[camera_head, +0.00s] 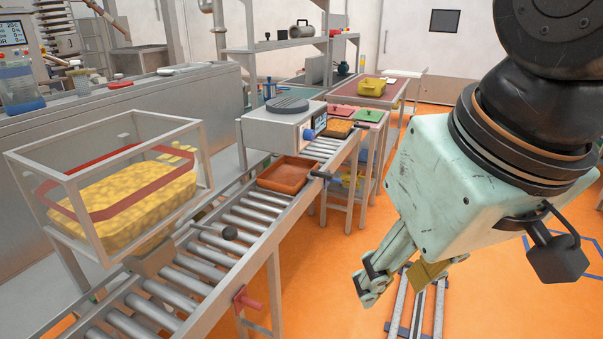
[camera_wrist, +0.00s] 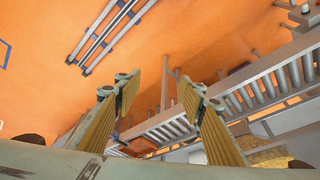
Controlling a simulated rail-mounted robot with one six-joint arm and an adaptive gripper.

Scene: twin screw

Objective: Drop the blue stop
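A small blue knob (camera_head: 309,134) shows on the near side of the white box with a display (camera_head: 285,125) over the conveyor. I cannot tell whether it is the blue stop; no other clear blue stop shows on the conveyor (camera_head: 240,225). My gripper (camera_head: 398,280) hangs right of the conveyor, above the orange floor, well apart from the knob. In the wrist view, my gripper (camera_wrist: 160,95) has its two yellow-padded fingers wide apart with nothing between them.
An orange tray (camera_head: 287,176) sits on the rollers. A red handle (camera_head: 246,301) and a black-ended handle (camera_head: 320,175) stick out from the conveyor's near side. A framed clear bin of yellow pieces (camera_head: 125,205) stands at left. Floor rails (camera_head: 420,305) lie below my gripper.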

